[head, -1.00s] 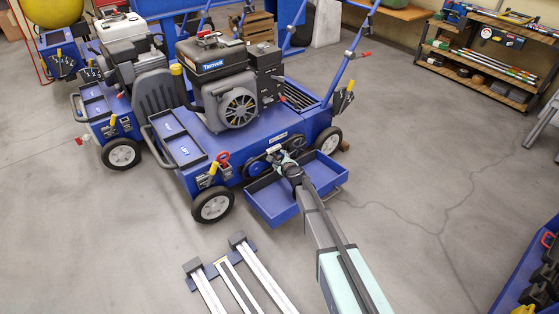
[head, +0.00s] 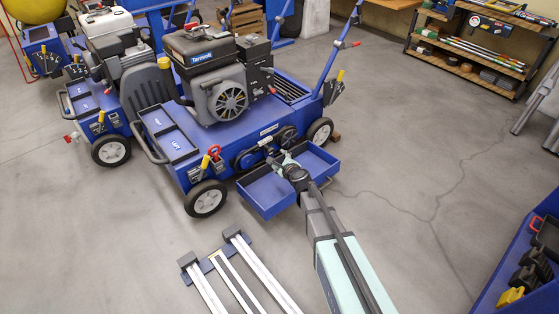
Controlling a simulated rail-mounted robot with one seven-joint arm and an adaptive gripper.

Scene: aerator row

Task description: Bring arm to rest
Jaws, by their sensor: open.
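My arm reaches up from the bottom of the head view to the near aerator. My gripper (head: 283,160) is at the arm's far end, over the blue tray (head: 262,206) and close to the belt and pulleys on the machine's side. It is small and partly hidden by my wrist, and I see nothing held in it. I cannot tell whether it touches the machine. The near blue aerator (head: 225,140) carries a black engine (head: 212,75) and stands on white-hubbed wheels.
A second aerator (head: 112,70) stands behind at left. My rail (head: 215,275) lies on the floor in front. A shelf rack (head: 470,65) is at back right, and a blue bin (head: 525,265) with black and yellow items is at lower right. The floor between is clear.

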